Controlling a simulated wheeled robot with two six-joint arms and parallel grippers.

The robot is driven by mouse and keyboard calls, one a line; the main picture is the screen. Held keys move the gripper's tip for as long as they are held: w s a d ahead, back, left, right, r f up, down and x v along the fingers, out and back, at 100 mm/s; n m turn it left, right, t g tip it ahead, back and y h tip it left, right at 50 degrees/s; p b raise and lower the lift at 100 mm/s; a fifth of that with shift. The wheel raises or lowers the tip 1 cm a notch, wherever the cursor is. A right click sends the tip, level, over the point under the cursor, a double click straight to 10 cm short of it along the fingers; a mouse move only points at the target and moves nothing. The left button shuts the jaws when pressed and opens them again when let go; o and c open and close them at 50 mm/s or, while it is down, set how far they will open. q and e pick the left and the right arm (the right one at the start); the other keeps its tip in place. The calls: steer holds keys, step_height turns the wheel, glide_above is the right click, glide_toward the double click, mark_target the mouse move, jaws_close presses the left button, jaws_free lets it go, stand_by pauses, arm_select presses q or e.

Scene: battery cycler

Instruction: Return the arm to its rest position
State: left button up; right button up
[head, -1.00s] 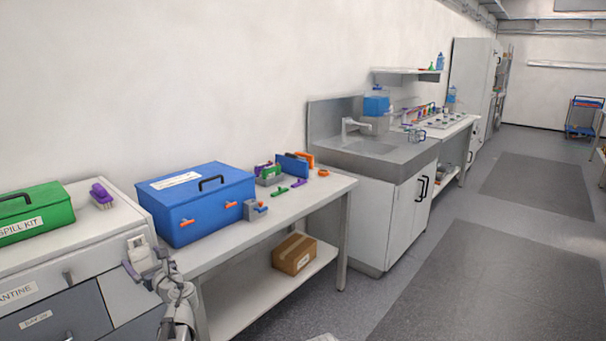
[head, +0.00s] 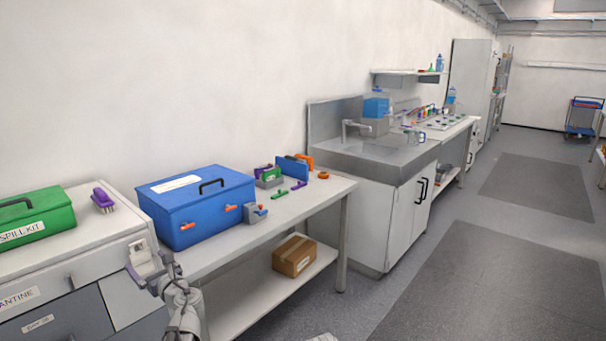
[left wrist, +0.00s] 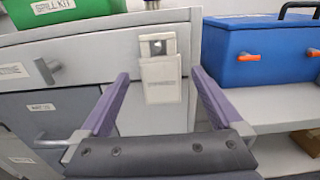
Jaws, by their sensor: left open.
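My left gripper (head: 152,277) is at the lower left of the head view, in front of the quarantine cabinet (head: 86,257). In the left wrist view its two purple-grey fingers (left wrist: 155,92) are spread apart with nothing between them. Beyond them a pale latch-like box (left wrist: 161,80) is on the cabinet front, apart from the fingers as far as I can tell. It also shows in the head view (head: 142,252), partly behind the gripper. My right gripper is in neither view.
A green spill kit (head: 35,216) and a purple brush (head: 103,198) stand on the cabinet. A blue toolbox (head: 203,208) and small parts sit on the bench (head: 290,212) to the right. A cardboard box (head: 294,256) lies on its lower shelf.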

arm_select(q)
steer(key=s+d+r+m+t+h+p, duration=0.2)
steer(key=d+r+p, duration=0.3)
steer(key=d, duration=0.2)
steer(key=shift+d, duration=0.15)
steer(key=shift+r, duration=0.15)
stand_by(0.3)
